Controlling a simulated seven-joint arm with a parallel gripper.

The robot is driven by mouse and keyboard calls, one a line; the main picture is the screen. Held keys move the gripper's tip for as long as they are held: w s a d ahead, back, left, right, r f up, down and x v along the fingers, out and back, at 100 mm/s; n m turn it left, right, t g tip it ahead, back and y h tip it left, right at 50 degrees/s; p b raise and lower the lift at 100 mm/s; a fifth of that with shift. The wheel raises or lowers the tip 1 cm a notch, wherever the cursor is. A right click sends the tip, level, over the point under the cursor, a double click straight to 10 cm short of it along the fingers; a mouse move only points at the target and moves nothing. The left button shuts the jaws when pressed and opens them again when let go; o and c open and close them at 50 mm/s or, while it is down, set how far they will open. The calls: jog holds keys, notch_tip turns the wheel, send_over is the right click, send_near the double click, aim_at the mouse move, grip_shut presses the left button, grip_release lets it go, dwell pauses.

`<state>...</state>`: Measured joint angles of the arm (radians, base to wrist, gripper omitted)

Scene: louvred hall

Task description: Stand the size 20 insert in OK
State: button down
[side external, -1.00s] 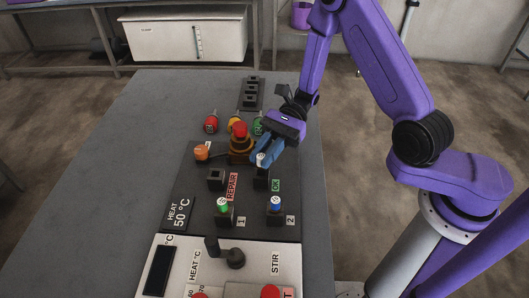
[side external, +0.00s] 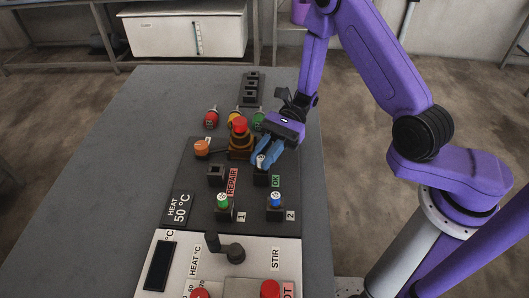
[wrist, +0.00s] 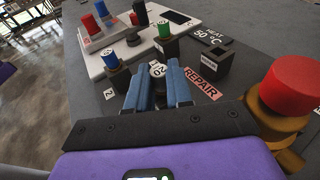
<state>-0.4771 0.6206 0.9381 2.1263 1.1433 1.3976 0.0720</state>
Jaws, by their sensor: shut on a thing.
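My gripper (side external: 266,158) is shut on the size 20 insert (side external: 261,161), whose round white top is marked 20. The top also shows in the wrist view (wrist: 157,70), between the two blue fingers. The insert is roughly upright, directly over the black OK socket (side external: 261,180), beside the green OK label (side external: 276,181). Its lower end is hidden by the fingers and socket, so I cannot tell how deep it sits.
The REPAIR socket (side external: 216,176) to the left is empty. A green-topped insert (side external: 222,201) stands in socket 1 and a blue-topped one (side external: 275,199) in socket 2. A red mushroom button (side external: 239,126) on a yellow-brown base stands close beside my gripper.

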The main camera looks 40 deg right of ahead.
jog(key=c, duration=0.9)
grip_release()
jog(key=shift+c, duration=0.2)
jog(key=shift+w+d+r, duration=0.2)
jog(key=shift+d+r, duration=0.6)
jog(key=shift+r, duration=0.2)
jog(key=shift+w+d+r, duration=0.2)
jog(key=shift+d+r, duration=0.55)
jog(key=shift+r, duration=0.2)
